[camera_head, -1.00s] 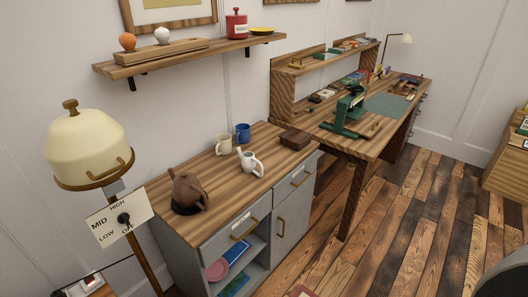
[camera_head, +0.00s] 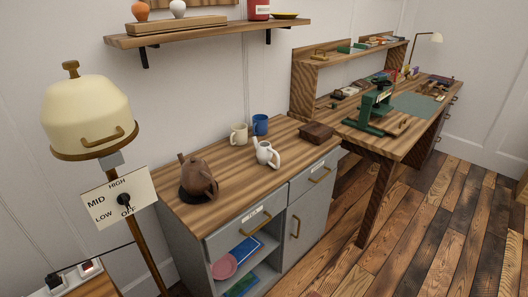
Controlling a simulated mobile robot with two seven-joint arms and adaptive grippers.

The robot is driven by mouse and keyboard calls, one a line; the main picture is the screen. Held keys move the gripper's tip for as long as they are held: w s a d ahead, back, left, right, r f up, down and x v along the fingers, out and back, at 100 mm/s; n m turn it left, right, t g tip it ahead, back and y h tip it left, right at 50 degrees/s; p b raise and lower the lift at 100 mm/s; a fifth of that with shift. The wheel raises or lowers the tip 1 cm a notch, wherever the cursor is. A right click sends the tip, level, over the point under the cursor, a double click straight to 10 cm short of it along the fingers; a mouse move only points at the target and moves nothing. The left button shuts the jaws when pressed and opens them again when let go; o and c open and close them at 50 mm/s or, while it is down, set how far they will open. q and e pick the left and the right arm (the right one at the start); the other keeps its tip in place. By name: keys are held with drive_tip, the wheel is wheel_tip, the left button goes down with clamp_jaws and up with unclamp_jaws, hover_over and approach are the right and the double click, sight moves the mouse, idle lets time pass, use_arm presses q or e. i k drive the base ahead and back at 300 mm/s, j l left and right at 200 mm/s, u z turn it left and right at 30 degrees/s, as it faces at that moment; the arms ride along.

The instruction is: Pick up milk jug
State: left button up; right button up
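A small white jug (camera_head: 264,156) with a handle and spout stands upright on the wooden top of the grey cabinet (camera_head: 231,198). It is right of the brown teapot (camera_head: 199,177) and in front of a cream mug (camera_head: 239,135) and a blue mug (camera_head: 260,125). Nothing covers the jug. Neither of my grippers shows in the head view.
A brown wooden box (camera_head: 316,132) sits at the cabinet top's back right. A cream domed lamp (camera_head: 88,115) on a post, with a dial sign (camera_head: 120,198), stands at the left. A wall shelf (camera_head: 205,33) hangs above. A workbench (camera_head: 400,135) stands right; plank floor is open in front.

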sight(265, 153)
drive_tip(key=i+l, duration=0.3)
drive_tip(key=l, duration=0.15)
drive_tip(key=i+l, duration=0.25)
drive_tip(key=l, duration=0.2)
drive_tip(key=i+l, duration=0.3)
drive_tip(key=l, duration=0.2)
drive_tip(key=i+l, duration=0.25)
drive_tip(key=l, duration=0.2)
drive_tip(key=i+l, duration=0.3)
drive_tip(key=l, duration=0.15)
drive_tip(key=i+l+u, duration=0.2)
drive_tip(key=l, duration=0.35)
drive_tip(key=i+l+u, duration=0.1)
drive_tip(key=i+l, duration=0.1)
drive_tip(key=l, duration=0.1)
